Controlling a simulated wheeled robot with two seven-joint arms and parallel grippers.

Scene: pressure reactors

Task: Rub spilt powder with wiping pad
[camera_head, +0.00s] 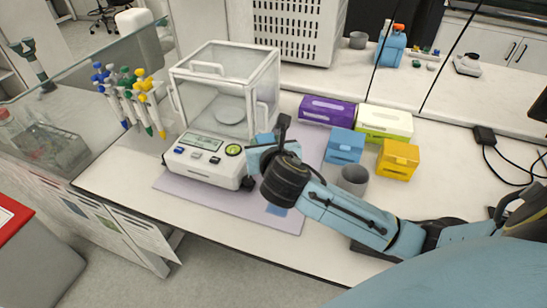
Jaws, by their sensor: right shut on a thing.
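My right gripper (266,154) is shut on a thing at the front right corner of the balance. Its wrist and fingers hide most of what it holds, so I cannot make out its shape. A small flat blue piece (277,210) shows on the lilac mat (228,208) just below my wrist; I cannot tell whether it is the wiping pad. I cannot make out any spilt powder on the mat or bench. The white balance (208,160) with its clear draft shield (225,85) stands on the mat, just left of my right gripper. My left gripper is not in view.
Pipettes (130,95) stand on the left. Purple (327,110), lime-white (384,122), blue (345,146) and yellow (398,160) boxes stand to the right, near a grey cup (352,179). The front left of the mat is clear. The bench edge runs along the front.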

